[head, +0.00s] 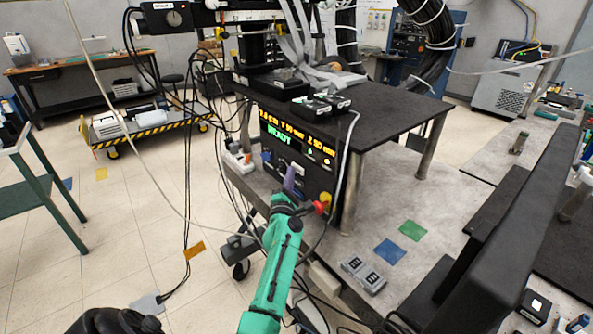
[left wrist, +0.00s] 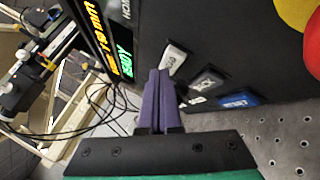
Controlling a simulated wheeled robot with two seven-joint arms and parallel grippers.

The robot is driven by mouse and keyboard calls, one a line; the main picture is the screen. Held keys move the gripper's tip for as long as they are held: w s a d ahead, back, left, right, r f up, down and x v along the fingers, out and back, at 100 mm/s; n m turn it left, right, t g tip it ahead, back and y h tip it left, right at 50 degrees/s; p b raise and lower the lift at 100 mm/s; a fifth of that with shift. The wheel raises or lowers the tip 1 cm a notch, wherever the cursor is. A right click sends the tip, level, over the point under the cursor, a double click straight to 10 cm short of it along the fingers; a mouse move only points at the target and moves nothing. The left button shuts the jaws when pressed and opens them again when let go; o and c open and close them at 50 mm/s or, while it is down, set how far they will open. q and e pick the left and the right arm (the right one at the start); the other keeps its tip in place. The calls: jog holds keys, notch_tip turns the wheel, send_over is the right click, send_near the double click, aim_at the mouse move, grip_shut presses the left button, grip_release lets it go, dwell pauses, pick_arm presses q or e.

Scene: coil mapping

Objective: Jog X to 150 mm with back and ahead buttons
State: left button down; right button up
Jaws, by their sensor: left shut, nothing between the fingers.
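The black control box (head: 315,150) stands under the dark table top, with a lit display (head: 290,140) on its front. The display has amber axis readings and a green READY line; the X digits are too small to read surely. My left gripper (head: 289,180) is shut and empty, its purple fingers in front of the button panel. In the left wrist view the fingertips (left wrist: 158,75) are beside a pale button (left wrist: 174,58); contact cannot be told. A grey button (left wrist: 208,80) and a blue button (left wrist: 238,100) sit to the right; the labels are hard to read. My right gripper is not in view.
A red and yellow stop knob (head: 323,203) sticks out right of the fingers. Loose cables hang around the box's left side. Blue (head: 390,252) and green (head: 412,230) squares and a grey two-switch block (head: 362,273) lie on the grey surface at right.

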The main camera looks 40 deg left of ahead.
pick_arm(q)
jog(key=shift+w+d, duration=0.1)
jog(key=shift+w, duration=0.25)
dwell(0.6)
jog(key=shift+s, duration=0.1)
jog(key=shift+s+a, duration=0.2)
jog(key=shift+s, duration=0.5)
jog(key=s, duration=0.1)
jog(key=s+a+p, duration=0.1)
jog(key=s, duration=0.2)
jog(key=shift+s+a, duration=0.25)
jog(key=shift+s, duration=0.15)
dwell(0.6)
